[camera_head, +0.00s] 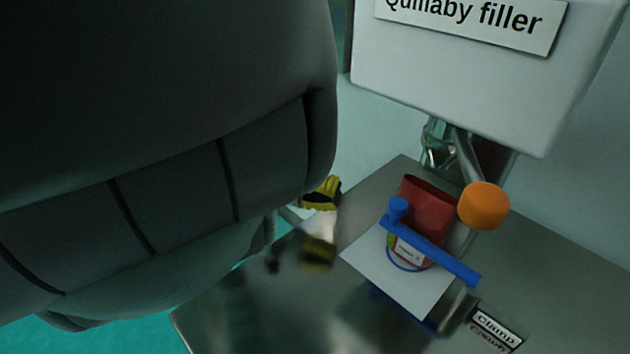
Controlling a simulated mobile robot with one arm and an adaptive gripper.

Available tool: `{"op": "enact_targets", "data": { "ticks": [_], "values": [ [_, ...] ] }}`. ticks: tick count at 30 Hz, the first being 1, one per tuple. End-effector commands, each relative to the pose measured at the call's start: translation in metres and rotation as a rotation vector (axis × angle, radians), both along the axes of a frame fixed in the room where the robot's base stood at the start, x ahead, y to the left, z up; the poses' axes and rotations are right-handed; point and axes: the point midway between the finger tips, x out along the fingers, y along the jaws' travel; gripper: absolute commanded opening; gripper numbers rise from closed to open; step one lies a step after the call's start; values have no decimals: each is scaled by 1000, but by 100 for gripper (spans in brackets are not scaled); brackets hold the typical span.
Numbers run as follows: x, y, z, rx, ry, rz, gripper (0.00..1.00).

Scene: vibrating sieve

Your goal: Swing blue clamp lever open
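The blue clamp lever (437,254) is a long bar slanting down to the right, with a round blue knob (397,207) at its upper left end. It crosses the front of a red open-topped container (428,205) with a small white label. A blue ring shows partly below the bar. My large dark arm hides the left half of the view. A small yellow and black part (323,191) shows at the arm's edge, left of the lever and apart from it. It may be my gripper; I cannot tell whether its fingers are open.
A white sheet or plate (378,276) lies under the container on a shiny metal table (555,275). An orange ball knob (484,206) is close to the right. A "Clamp" label (497,325) stands at lower right. A white box with a "filler" sign (470,85) hangs above.

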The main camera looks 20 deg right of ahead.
Motion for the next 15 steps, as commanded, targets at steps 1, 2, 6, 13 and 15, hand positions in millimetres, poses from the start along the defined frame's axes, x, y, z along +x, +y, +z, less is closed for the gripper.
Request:
{"op": "enact_targets", "data": {
  "ticks": [1, 2, 6, 13, 15],
  "values": [
    [4, 8, -2, -10, 3, 20, 0],
    [4, 8, -1, -13, 5, 18, 0],
    [3, 8, 1, -18, 9, 14, 0],
    [3, 8, 1, -16, 8, 14, 0],
    [2, 7, 2, -16, 8, 14, 0]
  ]
}}
